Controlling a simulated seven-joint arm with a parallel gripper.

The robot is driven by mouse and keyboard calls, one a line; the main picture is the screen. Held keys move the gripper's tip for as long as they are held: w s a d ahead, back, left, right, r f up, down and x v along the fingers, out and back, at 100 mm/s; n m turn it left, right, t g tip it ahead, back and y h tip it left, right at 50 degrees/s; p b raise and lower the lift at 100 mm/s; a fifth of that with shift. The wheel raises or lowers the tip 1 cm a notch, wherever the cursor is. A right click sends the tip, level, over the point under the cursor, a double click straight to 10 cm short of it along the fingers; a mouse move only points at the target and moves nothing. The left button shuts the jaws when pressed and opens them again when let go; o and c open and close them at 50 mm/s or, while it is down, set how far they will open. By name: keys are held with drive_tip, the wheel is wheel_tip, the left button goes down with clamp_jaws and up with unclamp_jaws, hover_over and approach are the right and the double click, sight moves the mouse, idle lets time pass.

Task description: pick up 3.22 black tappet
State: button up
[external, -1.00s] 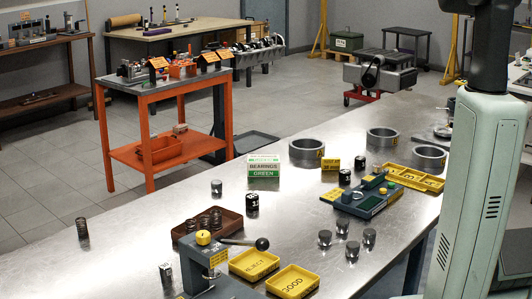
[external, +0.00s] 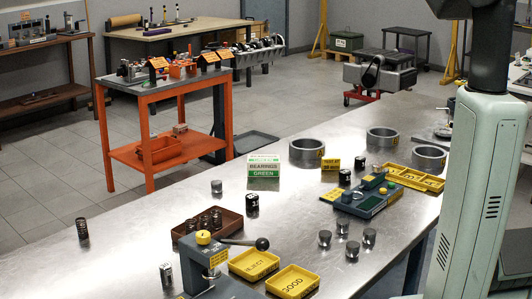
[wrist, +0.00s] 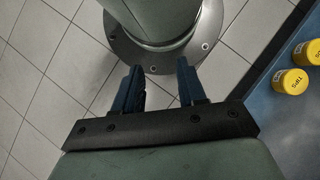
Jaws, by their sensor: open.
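Several small dark and grey cylinders stand on the steel bench in the external view. Black ones with white markings are a middle one (external: 252,199), one near the gauge (external: 345,176) and one at the front left (external: 166,275). The markings are too small to read, so I cannot tell which is the 3.22 black tappet. In the wrist view my gripper (wrist: 160,66) is open and empty, its two dark blue fingers apart over the floor near a round metal base plate. The external view does not show the gripper, only part of my arm at the right.
On the bench (external: 130,240) are a brown tray of springs (external: 185,229), yellow REJECT (external: 254,264) and GOOD (external: 293,282) trays, a lever press (external: 205,262), a green bearings box (external: 264,172) and metal rings (external: 307,152). Yellow-capped items (wrist: 290,79) show in the wrist view.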

drive_tip(key=o, duration=0.5)
drive_tip(key=shift+o, duration=0.2)
